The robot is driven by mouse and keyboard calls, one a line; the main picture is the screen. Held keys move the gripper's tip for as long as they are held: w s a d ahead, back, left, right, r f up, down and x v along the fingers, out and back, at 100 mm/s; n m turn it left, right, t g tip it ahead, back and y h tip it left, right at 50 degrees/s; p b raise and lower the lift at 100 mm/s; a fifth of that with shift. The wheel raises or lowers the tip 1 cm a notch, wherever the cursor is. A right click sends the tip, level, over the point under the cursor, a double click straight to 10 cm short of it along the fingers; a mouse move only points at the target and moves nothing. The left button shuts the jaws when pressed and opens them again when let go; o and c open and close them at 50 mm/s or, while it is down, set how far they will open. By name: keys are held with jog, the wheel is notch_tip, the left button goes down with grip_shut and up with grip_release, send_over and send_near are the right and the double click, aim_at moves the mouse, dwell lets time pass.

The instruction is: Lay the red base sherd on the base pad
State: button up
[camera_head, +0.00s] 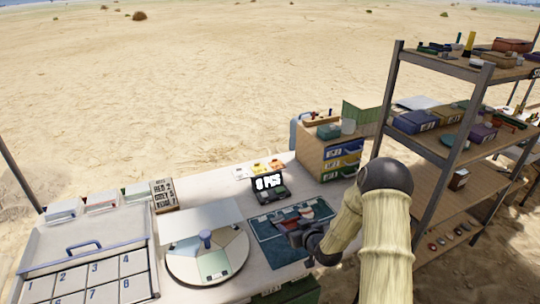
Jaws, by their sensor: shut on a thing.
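My gripper (297,229) is low over a dark blue mat (265,246) on the workbench. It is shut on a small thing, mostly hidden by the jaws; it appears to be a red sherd. Reddish pieces (307,212) show right at the gripper's far side, too small to tell apart. Left of the mat stands a round turntable (178,271) with differently coloured sectors and a blue-grey knob (205,237) at its centre. A pale green patch (214,265) lies on its near side. I cannot tell which surface is the base pad.
A numbered tray (95,273) with a blue handle fills the bench's left. A drawer cabinet (317,152) and a loaded metal shelf (443,152) bound the right. Bare bench lies between turntable and mat.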

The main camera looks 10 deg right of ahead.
jog(key=shift+s+a+f+p, duration=0.1)
jog(key=shift+s+a+p, duration=0.25)
jog(key=shift+s, duration=0.15)
jog(key=s+m+h+p, duration=0.3)
jog(key=s+h+p, duration=0.1)
jog(key=s, duration=0.5)
jog(key=shift+s+d+f+m+t, duration=0.3)
jog(key=shift+s+f+m+t, duration=0.1)
jog(key=w+n+y+b, duration=0.1)
jog(key=w, duration=0.2)
jog(key=w+n+y+b, duration=0.1)
jog(key=w+b, duration=0.1)
jog(key=w, duration=0.2)
jog(key=w+n+y+b, duration=0.1)
jog(key=w, duration=0.2)
jog(key=shift+w+r+g+y+b, duration=0.15)
jog(key=shift+r+g+y+b, duration=0.1)
jog(key=shift+g+y+b, duration=0.1)
jog(key=shift+w+r+n, duration=0.25)
jog(key=shift+w+n, duration=0.05)
jog(key=shift+n, duration=0.1)
